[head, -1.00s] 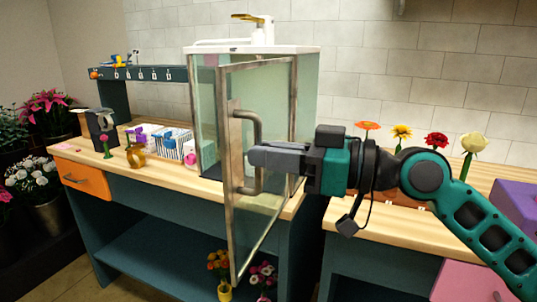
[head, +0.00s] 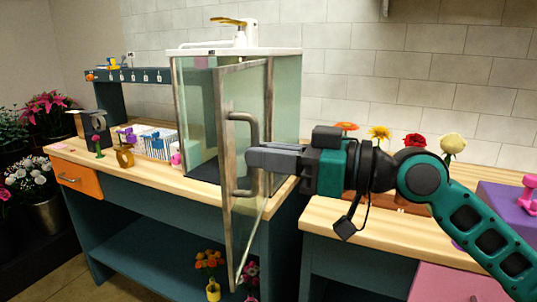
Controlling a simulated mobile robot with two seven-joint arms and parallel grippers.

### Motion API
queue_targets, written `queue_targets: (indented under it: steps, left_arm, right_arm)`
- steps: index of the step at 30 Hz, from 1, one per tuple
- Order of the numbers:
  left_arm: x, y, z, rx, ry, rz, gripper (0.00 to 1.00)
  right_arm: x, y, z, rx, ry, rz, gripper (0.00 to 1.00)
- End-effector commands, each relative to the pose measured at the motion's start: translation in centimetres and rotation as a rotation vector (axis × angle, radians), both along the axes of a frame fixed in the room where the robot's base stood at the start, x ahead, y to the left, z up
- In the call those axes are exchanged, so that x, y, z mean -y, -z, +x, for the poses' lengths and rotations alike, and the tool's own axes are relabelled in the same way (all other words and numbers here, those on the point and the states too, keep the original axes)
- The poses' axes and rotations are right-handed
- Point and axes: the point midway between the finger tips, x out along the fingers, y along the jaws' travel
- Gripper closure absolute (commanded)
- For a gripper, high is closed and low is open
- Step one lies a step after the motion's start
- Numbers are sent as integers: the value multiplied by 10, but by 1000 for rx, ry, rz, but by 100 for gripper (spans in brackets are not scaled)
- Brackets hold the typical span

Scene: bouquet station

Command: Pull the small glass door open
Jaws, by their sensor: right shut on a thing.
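The small glass door (head: 230,215) has a metal frame and stands partly open, swung out toward me from the front of a glass cabinet (head: 287,100) on the wooden counter. Its curved metal handle (head: 252,128) is on the door's face. My right gripper (head: 254,158) comes in from the right and is shut on the handle's upright bar, hiding the bar's middle. My left gripper is not in view.
A white top with a brass tap (head: 232,22) sits on the cabinet. Several flowers (head: 380,133) stand behind my right arm. Baskets (head: 157,141) and an orange drawer (head: 77,178) are at left. Small flower pots (head: 212,290) stand below the door.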

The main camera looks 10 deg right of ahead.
Motion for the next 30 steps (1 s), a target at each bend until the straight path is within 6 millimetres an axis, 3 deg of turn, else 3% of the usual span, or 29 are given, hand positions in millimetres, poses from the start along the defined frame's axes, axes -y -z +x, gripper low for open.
queue_targets:
  steps: [1,15,16,23,30]
  left_arm:
    - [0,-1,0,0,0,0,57]
    - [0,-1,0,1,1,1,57]
    - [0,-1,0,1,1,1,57]
    - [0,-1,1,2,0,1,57]
    - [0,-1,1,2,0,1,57]
  right_arm:
    - [10,-6,12,13,38,11,100]
    - [10,-6,12,14,38,10,100]
    - [10,-6,12,15,39,10,85]
    - [9,-6,12,13,37,11,63]
    - [8,-4,11,9,33,10,62]
